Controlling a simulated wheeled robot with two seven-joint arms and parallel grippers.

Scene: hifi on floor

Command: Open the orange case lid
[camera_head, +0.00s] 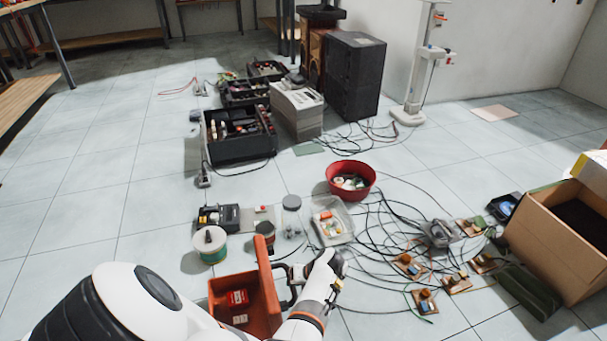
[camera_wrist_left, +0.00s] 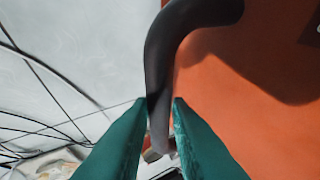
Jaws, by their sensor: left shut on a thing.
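The orange case (camera_head: 217,294) stands on the floor at the bottom centre of the head view, partly hidden by my left arm. Its inside shows, with a small red box (camera_head: 238,297) in it. The orange lid (camera_head: 266,278) stands about upright along the case's right side, seen nearly edge-on; its orange face also fills the right of the left wrist view (camera_wrist_left: 255,105). My left gripper (camera_wrist_left: 161,103) is shut on the dark curved handle (camera_wrist_left: 168,60), with a green finger on each side of it. My right gripper is not in view.
A white-green spool (camera_head: 210,246), a jar (camera_head: 291,215) and a clear tray (camera_head: 333,222) stand just beyond the case. Loose cables and small wooden boards (camera_head: 424,301) cover the floor to the right. A cardboard box (camera_head: 555,240) is far right. The left floor is mostly clear.

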